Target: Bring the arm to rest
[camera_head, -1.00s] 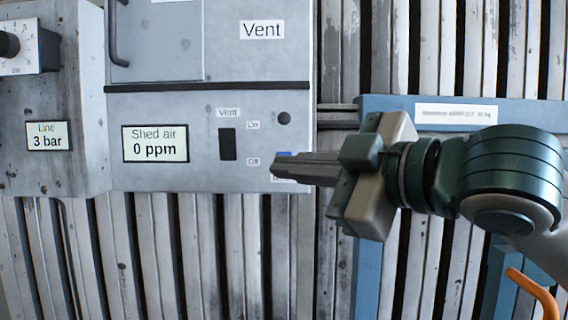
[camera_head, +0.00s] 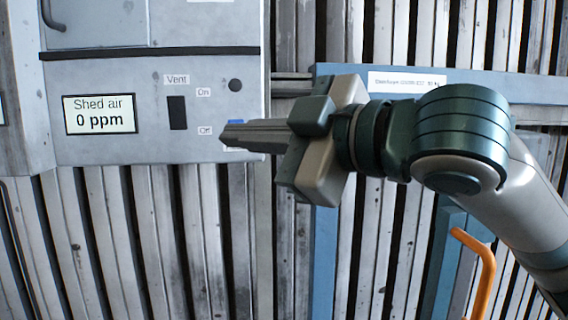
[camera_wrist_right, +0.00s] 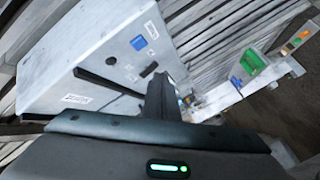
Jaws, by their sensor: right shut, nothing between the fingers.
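My right gripper (camera_head: 224,137) comes in from the right in the head view. Its fingers are together with nothing between them. The fingertips lie in front of the lower right part of the grey vent housing (camera_head: 110,150), over a small blue button (camera_head: 235,122) that they partly hide. Whether they touch it I cannot tell. In the right wrist view the dark fingers (camera_wrist_right: 160,95) point away from the camera, beside the housing (camera_wrist_right: 105,50). My left gripper is not in view.
The housing carries a "Shed air 0 ppm" display (camera_head: 100,115) and a dark Vent switch (camera_head: 177,112). A blue frame (camera_head: 480,88) stands behind my right arm. An orange bent bar (camera_head: 485,270) is at lower right. Corrugated wall fills the back.

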